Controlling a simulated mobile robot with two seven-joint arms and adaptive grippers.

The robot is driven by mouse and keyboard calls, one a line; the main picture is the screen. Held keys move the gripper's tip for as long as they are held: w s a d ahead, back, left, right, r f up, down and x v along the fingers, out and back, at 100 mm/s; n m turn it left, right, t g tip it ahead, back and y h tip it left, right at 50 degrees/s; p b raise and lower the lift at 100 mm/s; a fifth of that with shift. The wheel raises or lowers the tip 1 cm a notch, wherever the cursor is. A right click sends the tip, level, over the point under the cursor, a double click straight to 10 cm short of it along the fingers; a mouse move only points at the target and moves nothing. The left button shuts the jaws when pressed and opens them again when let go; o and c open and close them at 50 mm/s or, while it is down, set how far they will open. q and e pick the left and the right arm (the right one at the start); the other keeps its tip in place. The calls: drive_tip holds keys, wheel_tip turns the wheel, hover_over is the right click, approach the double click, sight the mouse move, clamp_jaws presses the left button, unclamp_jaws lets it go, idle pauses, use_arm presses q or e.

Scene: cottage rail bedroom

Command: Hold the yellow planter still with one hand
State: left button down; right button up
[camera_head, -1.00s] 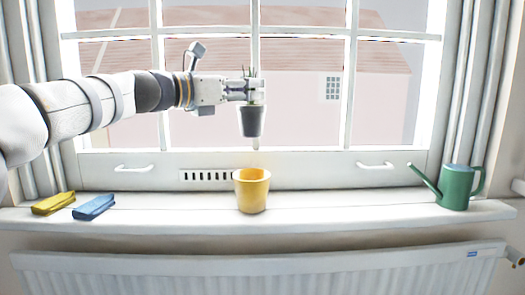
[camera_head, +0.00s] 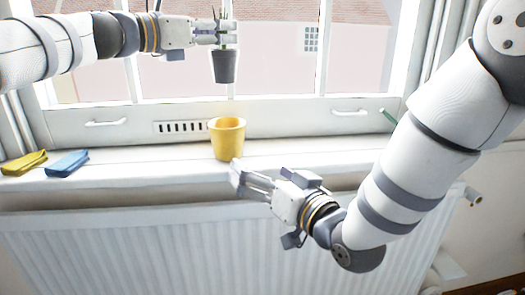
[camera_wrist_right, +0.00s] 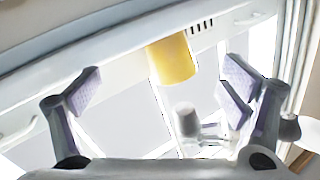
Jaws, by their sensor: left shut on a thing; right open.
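The yellow planter (camera_head: 227,139) stands upright on the windowsill, with its rim open at the top. It also shows in the right wrist view (camera_wrist_right: 172,62), beyond and between my right fingers. My left gripper (camera_head: 226,36) is shut on a small dark grey pot with a green plant (camera_head: 224,66), held in the air above the planter. The pot also shows in the right wrist view (camera_wrist_right: 187,120). My right gripper (camera_head: 250,181) is open and empty, in front of the sill and just below the planter, apart from it. In its own view the fingers (camera_wrist_right: 160,92) are spread.
A yellow cloth-like item (camera_head: 24,162) and a blue one (camera_head: 67,163) lie at the left of the windowsill (camera_head: 130,172). The green watering can (camera_head: 390,116) is mostly hidden behind my right arm. A white radiator (camera_head: 120,250) is below the sill. Window handles stick out behind.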

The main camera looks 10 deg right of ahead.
drive_tip(key=y, duration=0.1)
approach(228, 136)
drive_tip(key=w+r, duration=0.1)
drive_tip(key=w+a+n, duration=0.1)
drive_tip(key=w, duration=0.3)
drive_tip(key=w+a+f+n+g, duration=0.1)
drive_tip(key=w+a+n, duration=0.1)
drive_tip(key=w, duration=0.2)
drive_tip(key=w+a+f+n+g+y, duration=0.1)
drive_tip(key=w+n, duration=0.1)
drive_tip(key=w, duration=0.1)
drive_tip(key=shift+w+a+f, duration=0.1)
drive_tip(key=shift+w+a, duration=0.3)
drive_tip(key=c, duration=1.4)
drive_tip(key=shift+o, duration=0.2)
